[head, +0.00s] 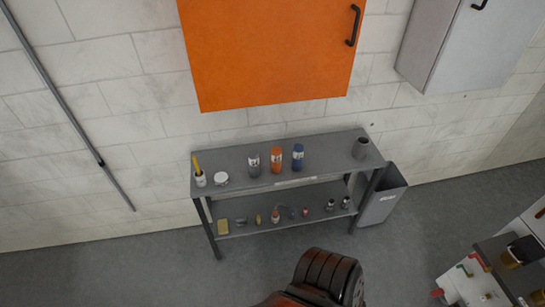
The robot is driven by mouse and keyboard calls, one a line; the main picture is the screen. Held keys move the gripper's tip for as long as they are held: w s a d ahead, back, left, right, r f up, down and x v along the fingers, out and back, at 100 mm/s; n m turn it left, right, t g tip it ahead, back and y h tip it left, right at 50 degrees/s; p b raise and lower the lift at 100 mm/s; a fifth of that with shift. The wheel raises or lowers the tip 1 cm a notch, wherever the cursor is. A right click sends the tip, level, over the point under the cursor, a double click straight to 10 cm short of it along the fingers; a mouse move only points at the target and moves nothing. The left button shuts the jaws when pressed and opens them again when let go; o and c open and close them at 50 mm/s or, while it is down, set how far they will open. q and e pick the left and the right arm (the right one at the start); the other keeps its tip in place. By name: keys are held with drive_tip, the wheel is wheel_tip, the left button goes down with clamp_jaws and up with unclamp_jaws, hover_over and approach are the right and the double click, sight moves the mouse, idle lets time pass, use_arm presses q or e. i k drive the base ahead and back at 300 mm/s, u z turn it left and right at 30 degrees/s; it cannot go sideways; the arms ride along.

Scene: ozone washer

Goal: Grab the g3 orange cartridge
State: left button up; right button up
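The orange cartridge (276,160) stands upright on the top shelf of a grey metal shelf unit (235,159), near its middle. It has a white band with a label too small to read. A grey cartridge (254,165) stands close on its left and a blue cartridge (298,157) on its right. Small gaps separate the three. Neither of my grippers shows in the head view, so nothing is seen touching the orange cartridge.
A white cup with a yellow item (199,177), a round white tin (221,179) and a grey cup (360,149) share the top shelf. The lower shelf holds several small items. An orange cabinet (270,55) hangs above; a grey bin (382,200) stands at the right.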

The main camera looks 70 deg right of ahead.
sight(277, 152)
drive_tip(key=z, duration=0.55)
drive_tip(key=i, duration=0.8)
drive_tip(key=z, duration=0.75)
